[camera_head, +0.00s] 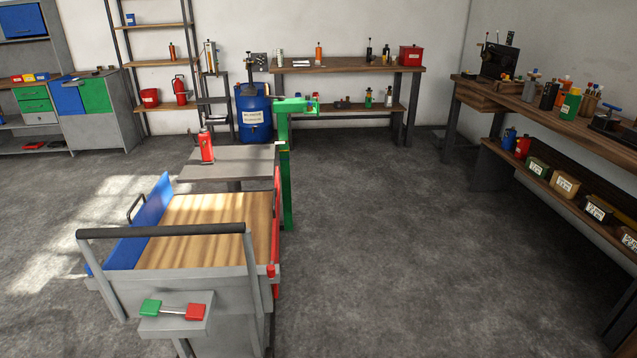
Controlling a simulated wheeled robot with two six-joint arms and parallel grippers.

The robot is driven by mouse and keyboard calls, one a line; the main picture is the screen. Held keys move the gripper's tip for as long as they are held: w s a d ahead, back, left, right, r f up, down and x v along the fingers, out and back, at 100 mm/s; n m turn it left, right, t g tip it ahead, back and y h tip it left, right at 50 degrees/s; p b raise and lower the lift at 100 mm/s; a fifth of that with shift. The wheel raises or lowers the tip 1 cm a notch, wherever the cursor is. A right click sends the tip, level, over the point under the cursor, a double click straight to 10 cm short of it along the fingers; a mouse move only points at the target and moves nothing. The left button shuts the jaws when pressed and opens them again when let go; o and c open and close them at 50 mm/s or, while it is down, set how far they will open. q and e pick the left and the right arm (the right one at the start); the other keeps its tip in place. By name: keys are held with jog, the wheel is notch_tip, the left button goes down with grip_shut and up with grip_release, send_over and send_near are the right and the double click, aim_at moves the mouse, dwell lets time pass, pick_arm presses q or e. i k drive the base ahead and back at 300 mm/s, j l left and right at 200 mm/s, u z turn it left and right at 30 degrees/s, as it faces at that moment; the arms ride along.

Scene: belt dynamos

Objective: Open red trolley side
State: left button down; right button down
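The grey trolley (185,290) stands at the lower left with a bare wooden bed (205,222) and a dark push bar (160,231) at the near end. Its red side (276,215) is on the right, seen nearly edge-on and standing upright along the bed. A small red piece (271,270) sits at the near right corner. The blue side (150,215) is on the left, also raised, with a dark handle (136,208). A small shelf on the near end carries a green block (151,307) and a red block (195,312) joined by a bar. Neither gripper is visible.
A green post (287,180) stands just beyond the trolley's far right corner, beside a grey table (225,168) with a red bottle (206,147). Workbenches line the back (345,66) and right (560,118). The floor (400,230) right of the trolley is clear.

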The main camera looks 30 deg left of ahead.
aim_at(275, 246)
jog(key=i+j+u, duration=0.1)
jog(key=u, duration=0.75)
jog(key=i+u, duration=0.2)
jog(key=u, duration=0.25)
